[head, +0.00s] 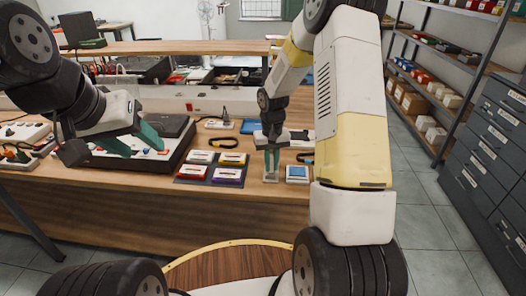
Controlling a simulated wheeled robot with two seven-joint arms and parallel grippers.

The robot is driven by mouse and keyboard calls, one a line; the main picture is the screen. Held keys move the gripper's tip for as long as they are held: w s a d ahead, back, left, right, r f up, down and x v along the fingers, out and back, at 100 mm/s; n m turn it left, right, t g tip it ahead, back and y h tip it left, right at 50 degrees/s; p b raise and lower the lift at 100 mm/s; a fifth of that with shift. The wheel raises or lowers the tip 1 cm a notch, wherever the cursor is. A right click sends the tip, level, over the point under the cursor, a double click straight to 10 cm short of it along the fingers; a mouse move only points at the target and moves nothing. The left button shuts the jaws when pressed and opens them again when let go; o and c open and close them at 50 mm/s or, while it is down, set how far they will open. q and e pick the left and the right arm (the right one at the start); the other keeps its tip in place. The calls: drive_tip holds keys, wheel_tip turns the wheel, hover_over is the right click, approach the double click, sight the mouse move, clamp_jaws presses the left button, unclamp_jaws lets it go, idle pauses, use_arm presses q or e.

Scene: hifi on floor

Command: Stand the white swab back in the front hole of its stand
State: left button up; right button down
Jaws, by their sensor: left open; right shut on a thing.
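My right gripper (272,163) points down at the front part of the bench, its green fingers close together. It is shut on a thin thing that I take to be the white swab, which the fingers mostly hide. A small pale stand (271,179) sits right under the fingertips, near the bench's front edge. Its holes are too small to make out, and I cannot tell whether the swab touches it. My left gripper (132,142) is open and empty, above the grey and black hifi deck at the left.
Several cassettes (194,171) lie on a dark mat left of the stand. A small blue-topped box (297,172) stands close on its right. Black cable loops (222,142) and small items lie behind. The wooden bench (217,200) is bare along its front edge.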

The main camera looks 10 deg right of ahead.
drive_tip(key=c, duration=1.3)
unclamp_jaws()
drive_tip(key=shift+r, duration=6.9)
drive_tip(key=shift+r, duration=0.1)
drive_tip(key=s+r+t, duration=0.3)
drive_tip(key=s+r, duration=0.9)
drive_tip(key=s+r+t, duration=0.1)
drive_tip(key=s, duration=0.3)
drive_tip(key=s+a+t+y, duration=0.1)
drive_tip(key=s, duration=0.3)
drive_tip(key=s+a+r+t+y, duration=0.1)
drive_tip(key=s, duration=0.3)
drive_tip(key=shift+a+r, duration=0.1)
drive_tip(key=shift+r, duration=0.25)
